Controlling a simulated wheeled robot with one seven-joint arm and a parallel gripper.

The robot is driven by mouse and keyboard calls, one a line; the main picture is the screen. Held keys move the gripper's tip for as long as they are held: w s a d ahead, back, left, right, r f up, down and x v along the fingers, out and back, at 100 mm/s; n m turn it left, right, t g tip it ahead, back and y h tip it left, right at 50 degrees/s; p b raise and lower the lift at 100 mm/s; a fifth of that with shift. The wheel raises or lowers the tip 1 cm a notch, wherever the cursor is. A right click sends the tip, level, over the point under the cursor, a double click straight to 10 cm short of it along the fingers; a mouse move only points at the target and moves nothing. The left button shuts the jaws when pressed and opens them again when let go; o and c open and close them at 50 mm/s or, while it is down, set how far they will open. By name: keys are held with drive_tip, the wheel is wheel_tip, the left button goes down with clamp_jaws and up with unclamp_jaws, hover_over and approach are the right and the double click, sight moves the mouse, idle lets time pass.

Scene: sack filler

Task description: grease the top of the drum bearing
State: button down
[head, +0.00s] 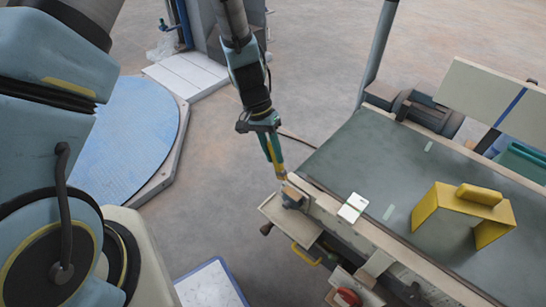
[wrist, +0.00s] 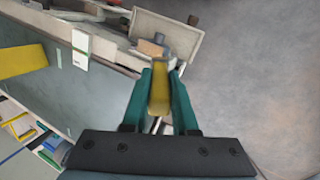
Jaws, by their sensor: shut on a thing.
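My gripper (head: 273,150) is shut on a yellow-handled tool (wrist: 159,96), likely a brush. In the head view it points down and slightly right at the near-left end of the conveyor. The tool's tan tip (head: 282,176) is just above a small block with a brownish top (head: 292,196), which looks like the drum bearing. In the wrist view the block (wrist: 151,48) lies beyond the fingertips, beside a grey rounded part. I cannot tell whether the tip touches it. No grease can be made out on its top.
An open tray (head: 284,221) juts out below the bearing. A blue round platform (head: 125,135) stands at left.

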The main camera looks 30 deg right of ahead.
drive_tip(key=shift+r+p, duration=1.45)
drive_tip(key=shift+r, duration=0.85)
